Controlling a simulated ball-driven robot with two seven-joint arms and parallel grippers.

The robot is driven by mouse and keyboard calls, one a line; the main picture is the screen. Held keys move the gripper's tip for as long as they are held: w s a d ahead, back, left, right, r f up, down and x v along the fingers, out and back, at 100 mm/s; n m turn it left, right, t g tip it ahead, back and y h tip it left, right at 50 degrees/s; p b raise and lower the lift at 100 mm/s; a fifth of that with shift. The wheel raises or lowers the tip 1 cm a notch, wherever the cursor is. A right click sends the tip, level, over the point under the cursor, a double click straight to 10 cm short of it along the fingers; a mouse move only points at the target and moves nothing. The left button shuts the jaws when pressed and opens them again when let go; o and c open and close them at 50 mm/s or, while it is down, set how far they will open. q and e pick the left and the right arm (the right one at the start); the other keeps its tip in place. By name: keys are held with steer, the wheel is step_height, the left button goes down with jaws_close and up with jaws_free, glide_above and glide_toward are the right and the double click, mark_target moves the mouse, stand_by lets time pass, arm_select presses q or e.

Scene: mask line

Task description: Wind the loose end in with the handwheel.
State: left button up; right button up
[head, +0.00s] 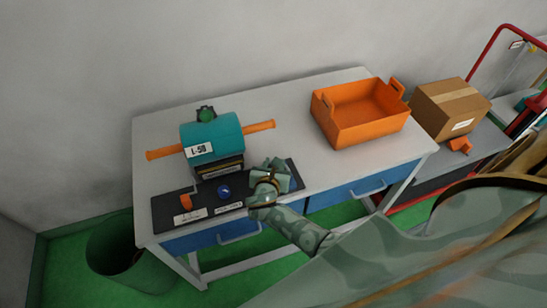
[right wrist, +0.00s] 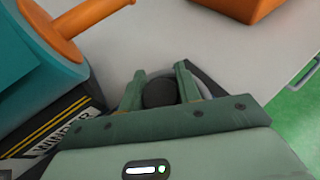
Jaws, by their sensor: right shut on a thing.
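The winder (head: 212,137) stands on the table's left half: a teal cover labelled L-50 with an orange bar (head: 260,126) sticking out at both sides. Its teal cover (right wrist: 25,60) and a partly cut-off WINDER label also show in the right wrist view. My right gripper (head: 270,172) is at the winder's front right. In the right wrist view its fingers (right wrist: 158,74) are shut on a dark round knob (right wrist: 159,93). A grey curved rim, apparently the handwheel, shows just behind the knob. The gripper hides most of it in the head view. I cannot make out the loose end. My left gripper is not in view.
A black panel (head: 163,212) along the table's front carries an orange lever (head: 186,202) and a blue knob (head: 224,191). An orange crate (head: 345,134) stands at the right; a cardboard box (head: 446,108) is beyond it. A green bin (head: 112,252) stands at the left.

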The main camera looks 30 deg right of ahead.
steer(key=shift+r, duration=0.1)
stand_by(0.3)
steer(key=o, duration=1)
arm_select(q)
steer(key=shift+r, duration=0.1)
